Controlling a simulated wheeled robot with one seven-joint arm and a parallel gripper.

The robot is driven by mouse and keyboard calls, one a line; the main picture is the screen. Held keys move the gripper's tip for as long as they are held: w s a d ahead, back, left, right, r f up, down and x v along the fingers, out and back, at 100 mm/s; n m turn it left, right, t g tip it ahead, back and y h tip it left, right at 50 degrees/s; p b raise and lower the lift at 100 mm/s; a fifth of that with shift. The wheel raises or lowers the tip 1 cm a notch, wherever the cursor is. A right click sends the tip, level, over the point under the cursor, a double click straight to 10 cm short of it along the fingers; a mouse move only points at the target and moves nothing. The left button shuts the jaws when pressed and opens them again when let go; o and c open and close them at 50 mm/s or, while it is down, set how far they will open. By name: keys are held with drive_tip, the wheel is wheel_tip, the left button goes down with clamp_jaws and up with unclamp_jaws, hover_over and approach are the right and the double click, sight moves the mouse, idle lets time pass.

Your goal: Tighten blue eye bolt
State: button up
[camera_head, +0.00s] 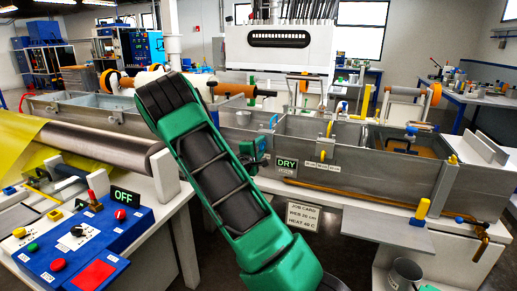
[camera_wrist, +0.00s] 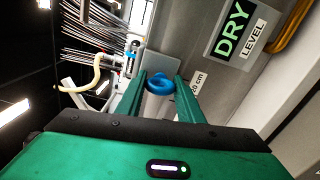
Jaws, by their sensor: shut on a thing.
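The blue eye bolt (camera_wrist: 158,84) shows in the wrist view as a rounded blue ring between the two green fingers of my gripper (camera_wrist: 160,79). The fingers are shut on it, one on each side. Its shank and the place where it seats are hidden. In the head view my gripper (camera_head: 256,154) is at the front wall of the metal bath, just left of the DRY sign, and a small patch of blue shows at its fingers.
The DRY sign (camera_head: 286,164) hangs on the bath's front wall, close to my gripper; it also shows in the wrist view (camera_wrist: 236,30). A job card (camera_head: 303,217) hangs below. A blue control panel (camera_head: 85,246) and steel roller (camera_head: 105,145) stand at left.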

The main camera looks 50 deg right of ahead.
drive_tip(key=shift+s+f, duration=0.1)
drive_tip(key=shift+f, duration=0.1)
drive_tip(key=o, duration=1.1)
drive_tip(key=shift+c, duration=0.2)
drive_tip(key=shift+r, duration=0.1)
drive_tip(key=shift+a, duration=0.1)
drive_tip(key=v, duration=1)
drive_tip(key=shift+a, duration=0.25)
drive_tip(key=shift+s, duration=0.1)
